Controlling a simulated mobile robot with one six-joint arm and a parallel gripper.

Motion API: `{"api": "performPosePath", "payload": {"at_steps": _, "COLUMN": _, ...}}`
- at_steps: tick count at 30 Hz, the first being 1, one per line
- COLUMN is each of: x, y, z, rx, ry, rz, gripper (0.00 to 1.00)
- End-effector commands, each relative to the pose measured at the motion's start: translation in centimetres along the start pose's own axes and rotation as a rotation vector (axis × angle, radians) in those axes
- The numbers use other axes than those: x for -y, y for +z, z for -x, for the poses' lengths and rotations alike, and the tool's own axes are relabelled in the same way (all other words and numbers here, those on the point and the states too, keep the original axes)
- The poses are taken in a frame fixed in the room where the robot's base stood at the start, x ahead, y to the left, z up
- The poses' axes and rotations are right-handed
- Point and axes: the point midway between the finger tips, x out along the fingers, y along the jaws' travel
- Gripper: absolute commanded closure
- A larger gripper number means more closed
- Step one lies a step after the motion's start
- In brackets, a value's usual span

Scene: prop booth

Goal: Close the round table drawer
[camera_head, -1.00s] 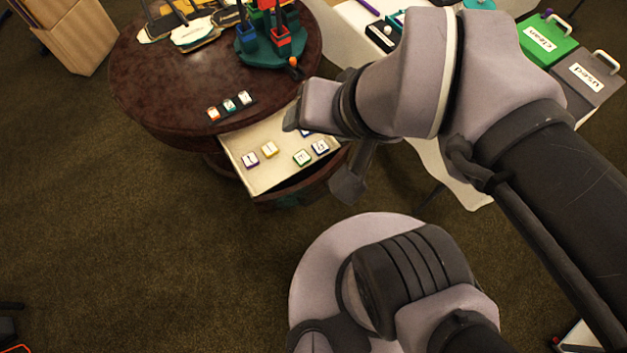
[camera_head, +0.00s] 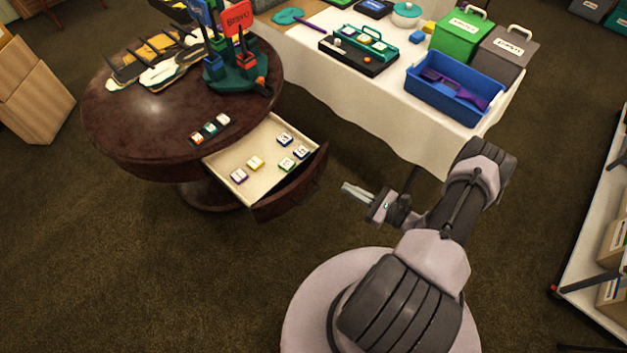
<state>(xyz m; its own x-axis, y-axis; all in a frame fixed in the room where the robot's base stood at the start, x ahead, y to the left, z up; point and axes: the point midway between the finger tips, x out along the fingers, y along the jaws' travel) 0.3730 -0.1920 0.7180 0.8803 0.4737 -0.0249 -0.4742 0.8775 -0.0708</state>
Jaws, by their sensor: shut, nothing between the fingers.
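The round table (camera_head: 120,125) is dark reddish brown and stands at the left. Its drawer (camera_head: 228,163) is pulled out toward the front right and has a pale inside and a dark curved front (camera_head: 290,190). Several small lettered tiles (camera_head: 255,163) lie in the drawer. My gripper (camera_head: 346,187) is shut and empty. It is to the right of the drawer front, apart from it, and its fingers point left toward it.
A long table with a white cloth (camera_head: 430,130) stands behind, holding a blue bin (camera_head: 450,92), a green box (camera_head: 462,36) and a grey box (camera_head: 500,55). The round table top bears a green stand (camera_head: 235,75) with signs. Carpet (camera_head: 130,260) is clear at front left.

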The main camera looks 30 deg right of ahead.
Motion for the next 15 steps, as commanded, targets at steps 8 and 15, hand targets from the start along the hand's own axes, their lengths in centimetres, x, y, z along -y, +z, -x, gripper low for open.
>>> {"api": "performPosePath", "payload": {"at_steps": 8, "x": -0.9, "y": -4.0, "z": 0.5, "rx": 0.023, "ry": -0.150, "rz": -0.071, "gripper": 1.00}}
{"api": "performPosePath", "payload": {"at_steps": 15, "x": -0.2, "y": -4.0, "z": -4.6, "rx": 0.022, "ry": -0.144, "rz": -0.069, "gripper": 1.00}}
